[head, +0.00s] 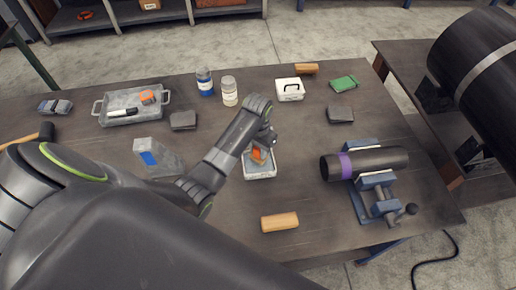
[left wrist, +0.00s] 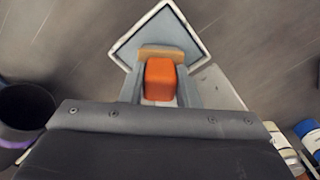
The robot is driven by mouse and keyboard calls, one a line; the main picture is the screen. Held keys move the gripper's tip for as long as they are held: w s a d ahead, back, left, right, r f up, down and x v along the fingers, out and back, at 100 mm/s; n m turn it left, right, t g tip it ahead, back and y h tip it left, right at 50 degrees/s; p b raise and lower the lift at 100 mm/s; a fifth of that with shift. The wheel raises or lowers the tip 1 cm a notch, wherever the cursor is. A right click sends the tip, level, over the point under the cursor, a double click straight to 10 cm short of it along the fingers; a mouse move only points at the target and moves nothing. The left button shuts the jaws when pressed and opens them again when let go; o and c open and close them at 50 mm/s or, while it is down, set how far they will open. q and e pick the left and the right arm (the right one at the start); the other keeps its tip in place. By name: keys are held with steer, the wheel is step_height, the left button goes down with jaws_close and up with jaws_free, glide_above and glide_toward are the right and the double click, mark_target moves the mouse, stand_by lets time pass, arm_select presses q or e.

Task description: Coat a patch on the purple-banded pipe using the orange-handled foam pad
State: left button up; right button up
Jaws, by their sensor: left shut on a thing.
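The purple-banded pipe (head: 383,160) is a dark cylinder lying level in a blue clamp (head: 375,181) at the right of the table. Its open end and purple band (head: 345,165) face left; its end also shows at the left edge of the left wrist view (left wrist: 24,112). My left gripper (head: 264,147) is shut on the orange-handled foam pad (left wrist: 160,80), whose orange handle sits between the fingers. The pad is over or in a small white-rimmed tray (head: 260,173); I cannot tell whether it touches the tray floor. My right gripper is not in view.
A tan block (head: 280,222) lies in front of the tray. Blue and white jars (head: 229,91), a white case (head: 289,90), a green pad (head: 344,83) and a grey tray (head: 131,104) stand farther back. Table between the small tray and the pipe is clear.

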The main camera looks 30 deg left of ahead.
arm_select(q)
steer(key=shift+s+f, duration=0.1)
steer(key=shift+f, duration=0.4)
stand_by(1.6)
steer(key=shift+r, duration=3.6)
